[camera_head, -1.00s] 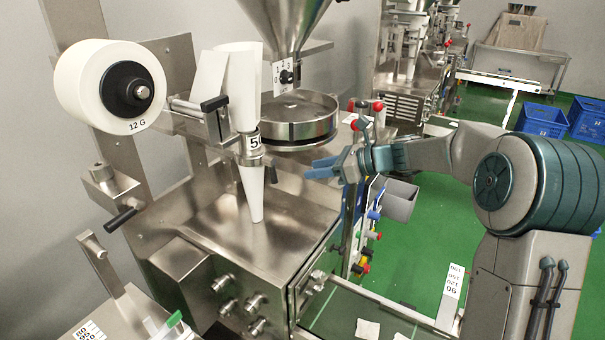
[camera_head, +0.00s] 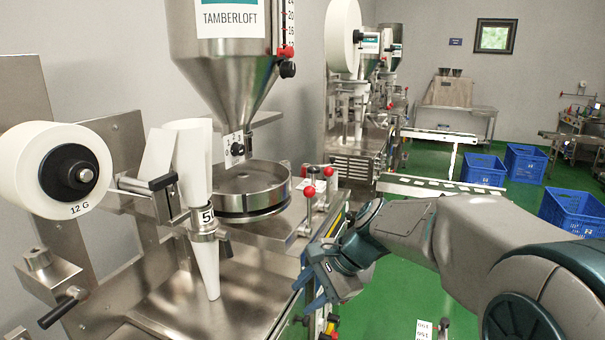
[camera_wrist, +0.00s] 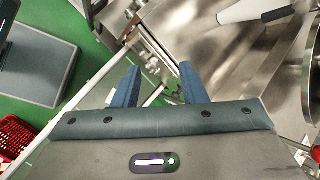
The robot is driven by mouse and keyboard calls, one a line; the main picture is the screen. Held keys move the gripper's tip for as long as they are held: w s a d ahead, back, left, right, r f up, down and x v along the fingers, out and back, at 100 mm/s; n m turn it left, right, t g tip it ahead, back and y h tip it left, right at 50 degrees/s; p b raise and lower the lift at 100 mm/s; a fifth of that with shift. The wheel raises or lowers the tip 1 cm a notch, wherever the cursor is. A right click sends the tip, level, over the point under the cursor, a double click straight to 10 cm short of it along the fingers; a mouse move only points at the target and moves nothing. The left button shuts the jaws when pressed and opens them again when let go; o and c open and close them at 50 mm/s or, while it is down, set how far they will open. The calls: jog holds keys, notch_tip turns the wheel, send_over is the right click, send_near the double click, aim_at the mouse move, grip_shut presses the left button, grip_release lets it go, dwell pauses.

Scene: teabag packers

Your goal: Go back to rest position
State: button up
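My gripper (camera_head: 312,290) hangs beside the right edge of the teabag packer (camera_head: 170,300), its blue fingers pointing down. In the wrist view the two fingers of my gripper (camera_wrist: 158,84) stand apart with nothing between them. The packer's steel top and its white cone (camera_wrist: 255,12) lie beyond the fingers in that view. In the head view the white paper cone (camera_head: 205,265) hangs over the steel top, left of my gripper. Whether a finger touches the machine cannot be told.
A round steel pan (camera_head: 248,190) and red-knobbed levers (camera_head: 328,171) are close to my gripper. A paper roll (camera_head: 55,170) is at the left. More packers (camera_head: 350,120) and blue crates (camera_head: 483,170) stand farther back. A red basket (camera_wrist: 14,135) shows in the wrist view.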

jog(key=s+d+f+n+h, duration=0.1)
jog(key=s+d+n+h, duration=0.2)
jog(key=s+d+n, duration=0.2)
jog(key=s+d+f+n+t+h, duration=0.1)
jog(key=s+d+f+n+h, duration=0.1)
jog(key=s+d+n, duration=0.4)
jog(key=s+d+h, duration=0.1)
jog(key=s+d, duration=0.2)
jog(key=s, duration=0.3)
jog(key=shift+f+t+h, duration=0.3)
jog(key=shift+h, duration=0.1)
jog(key=shift+s, duration=0.1)
